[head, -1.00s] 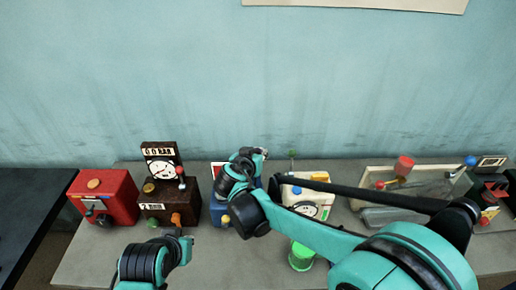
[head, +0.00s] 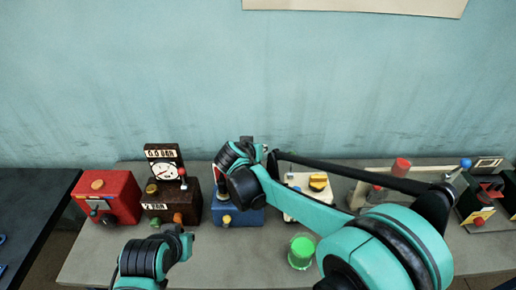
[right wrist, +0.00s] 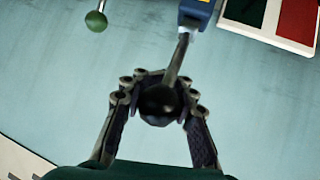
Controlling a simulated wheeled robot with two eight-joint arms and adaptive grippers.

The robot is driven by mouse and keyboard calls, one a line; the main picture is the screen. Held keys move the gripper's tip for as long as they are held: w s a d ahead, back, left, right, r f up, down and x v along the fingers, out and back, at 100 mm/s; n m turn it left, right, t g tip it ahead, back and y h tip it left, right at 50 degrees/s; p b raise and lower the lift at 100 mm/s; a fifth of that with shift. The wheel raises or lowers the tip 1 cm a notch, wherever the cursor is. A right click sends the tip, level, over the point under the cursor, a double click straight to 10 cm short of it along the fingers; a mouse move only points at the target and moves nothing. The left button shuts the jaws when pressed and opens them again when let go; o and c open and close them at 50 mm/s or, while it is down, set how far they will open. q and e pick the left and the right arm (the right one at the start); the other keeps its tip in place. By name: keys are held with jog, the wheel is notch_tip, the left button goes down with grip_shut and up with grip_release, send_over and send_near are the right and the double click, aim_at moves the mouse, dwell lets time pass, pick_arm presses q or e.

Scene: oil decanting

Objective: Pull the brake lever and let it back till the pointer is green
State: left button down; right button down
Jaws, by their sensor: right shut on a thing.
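The brake lever in the right wrist view is a metal rod ending in a dark round knob (right wrist: 158,100). My right gripper (right wrist: 160,98) is shut on that knob, a finger on either side. The rod runs up to a blue box (right wrist: 197,12). Beside the box is a white-edged panel with green and red fields (right wrist: 285,15); no pointer shows on the part in view. In the head view the blue box (head: 246,217) is partly behind my right arm, which hides the knob. My left gripper (head: 180,236) is low at the left, its fingertips unclear.
A red box (head: 118,196) and a brown box with a round dial (head: 163,172) stand at the left. A white box (head: 300,208), a green cup (head: 301,252) and other devices stand at the right. A green ball knob (right wrist: 96,21) is near the right gripper.

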jog(key=c, duration=1.3)
grip_release()
jog(key=shift+w+d, duration=0.1)
jog(key=shift+o, duration=0.7)
jog(key=shift+w+f, duration=0.1)
jog(key=v, duration=1.2)
